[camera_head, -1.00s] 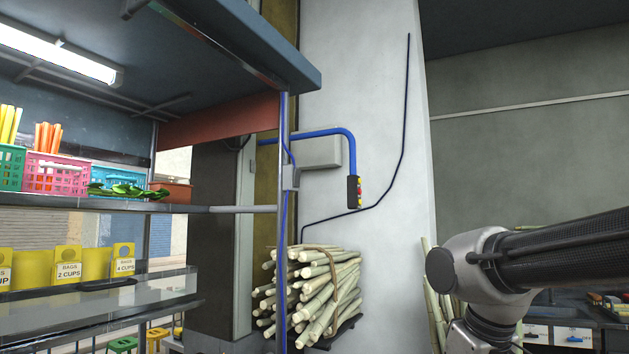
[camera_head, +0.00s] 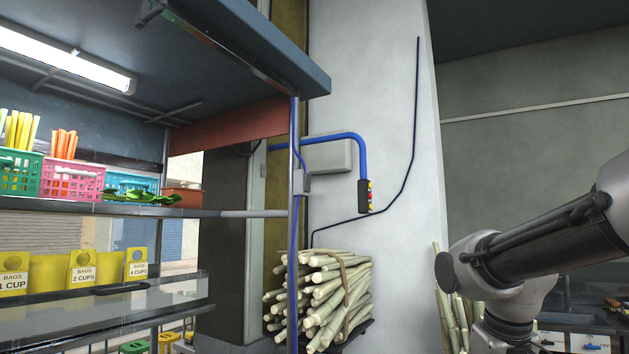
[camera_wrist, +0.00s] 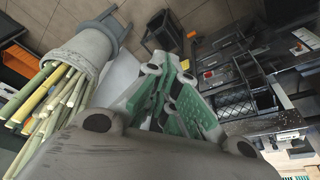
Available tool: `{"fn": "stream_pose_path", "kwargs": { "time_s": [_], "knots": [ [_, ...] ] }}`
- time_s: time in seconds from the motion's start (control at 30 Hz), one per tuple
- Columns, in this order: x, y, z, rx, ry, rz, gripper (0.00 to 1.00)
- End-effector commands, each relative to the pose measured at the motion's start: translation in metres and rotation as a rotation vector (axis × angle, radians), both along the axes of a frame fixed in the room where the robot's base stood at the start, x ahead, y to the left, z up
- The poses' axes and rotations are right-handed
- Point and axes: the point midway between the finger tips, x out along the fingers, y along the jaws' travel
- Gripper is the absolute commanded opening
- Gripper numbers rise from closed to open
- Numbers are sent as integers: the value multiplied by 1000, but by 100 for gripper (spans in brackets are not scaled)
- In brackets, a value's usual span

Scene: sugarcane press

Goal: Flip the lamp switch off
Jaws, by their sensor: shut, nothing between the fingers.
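A lit tube lamp (camera_head: 68,60) hangs under the stall's canopy at upper left in the head view. A small grey box (camera_head: 301,182), which looks like the lamp switch, is fixed on the stall's front post with a blue cable running along it. The position of its lever is too small to tell. My gripper (camera_wrist: 172,92) shows in the wrist view, shut and empty, above the floor near a work surface. It is outside the head view, where only my arm shows at lower right, well apart from the grey box.
The stall's shelf (camera_head: 245,213) holds coloured baskets, with yellow bag holders below. A blue pipe carries a button pendant (camera_head: 364,196) behind the post. The wrist view shows a grey bucket of cane (camera_wrist: 85,55) and a cluttered dark bench (camera_wrist: 250,80).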

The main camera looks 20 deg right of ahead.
Motion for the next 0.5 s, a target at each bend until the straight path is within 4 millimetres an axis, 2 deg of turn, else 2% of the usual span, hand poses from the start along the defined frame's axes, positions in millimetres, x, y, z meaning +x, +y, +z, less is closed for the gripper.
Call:
{"fn": "stream_pose_path", "kwargs": {
  "time_s": [0.03,0.1,0.17,0.2,0.27,0.3,0.4,0.5],
  "knots": [
    [18,-27,10,-57,-17,-33,0],
    [53,-66,33,-167,-95,-34,0],
    [85,-96,58,-267,-176,-12,0],
    [106,-115,76,-335,-235,13,0],
    [140,-140,107,-443,-327,66,0],
    [162,-154,129,-516,-392,112,0],
    [215,-172,187,-686,-553,255,0],
    [260,-168,242,-834,-714,432,0]
  ]
}}
